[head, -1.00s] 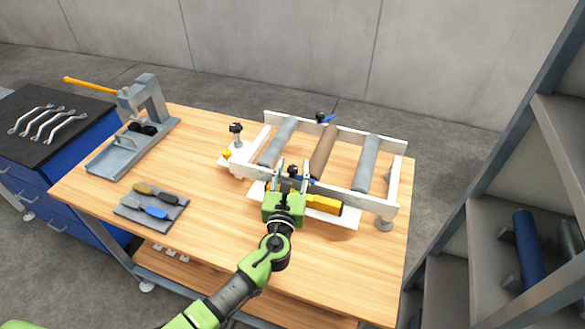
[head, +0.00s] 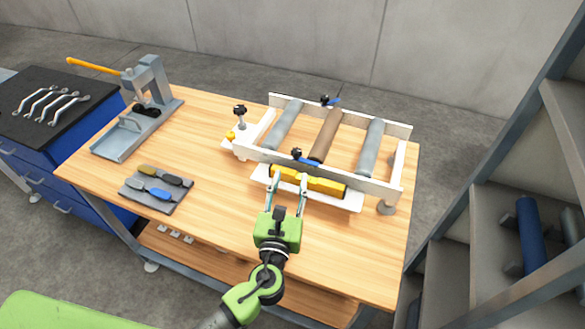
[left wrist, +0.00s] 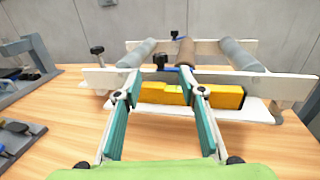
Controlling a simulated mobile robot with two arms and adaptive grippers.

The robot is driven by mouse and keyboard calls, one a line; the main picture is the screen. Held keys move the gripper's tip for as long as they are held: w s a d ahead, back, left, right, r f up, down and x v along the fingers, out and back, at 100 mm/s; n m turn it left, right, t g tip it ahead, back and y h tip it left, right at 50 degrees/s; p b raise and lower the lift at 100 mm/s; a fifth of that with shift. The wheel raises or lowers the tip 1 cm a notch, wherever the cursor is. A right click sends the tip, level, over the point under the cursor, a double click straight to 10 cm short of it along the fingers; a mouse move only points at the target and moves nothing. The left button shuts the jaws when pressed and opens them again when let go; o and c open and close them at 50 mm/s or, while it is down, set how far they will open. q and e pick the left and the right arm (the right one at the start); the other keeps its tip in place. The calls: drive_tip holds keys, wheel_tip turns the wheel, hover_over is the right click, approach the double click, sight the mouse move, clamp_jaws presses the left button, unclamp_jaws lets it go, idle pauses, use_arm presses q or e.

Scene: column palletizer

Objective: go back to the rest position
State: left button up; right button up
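My left gripper (head: 287,186) is green, with teal-padded fingers spread apart. It is open and empty over the wooden table (head: 220,215), just in front of the white roller frame (head: 355,175). In the left wrist view the open fingers (left wrist: 160,98) point at a yellow block (left wrist: 190,94) on a white plate (left wrist: 258,110) at the frame's front side. The yellow block also shows in the head view (head: 320,185). The frame carries two grey rollers and a brown roller (head: 326,136) between them. My right gripper is not seen.
A grey tray (head: 157,191) with a yellow and a blue tool lies on the left of the table. A grey press (head: 150,80) stands behind it. Wrenches (head: 48,103) lie on a blue cabinet. A shelf (head: 480,235) stands at the right. The table's front middle is clear.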

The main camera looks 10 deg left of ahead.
use_arm(q)
drive_tip(key=shift+s, duration=0.4)
drive_tip(key=shift+a, duration=0.1)
